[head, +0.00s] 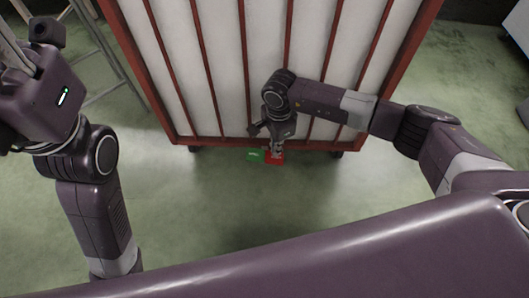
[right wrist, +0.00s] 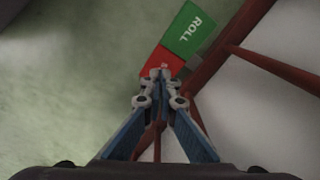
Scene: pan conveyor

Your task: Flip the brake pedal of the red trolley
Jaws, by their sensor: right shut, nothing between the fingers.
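The red trolley (head: 177,70) stands upright ahead of me, with white panels behind red bars. Its brake pedal sits low at the near bottom edge, with a green half (head: 254,156) and a red half (head: 275,158). In the right wrist view the green half (right wrist: 188,30) reads "ROLL", and the red half (right wrist: 158,64) is partly hidden by my fingertips. My right gripper (head: 277,150) is shut and empty, its tips (right wrist: 160,76) at the red half; I cannot tell whether they touch it. My left gripper is only partly seen at the far left edge, its fingers unclear.
Green floor (head: 210,210) is clear in front of the trolley. A grey metal frame (head: 95,50) stands left of the trolley. Dark casters (head: 337,154) show under the trolley's bottom edge. Grey objects stand at the far right edge.

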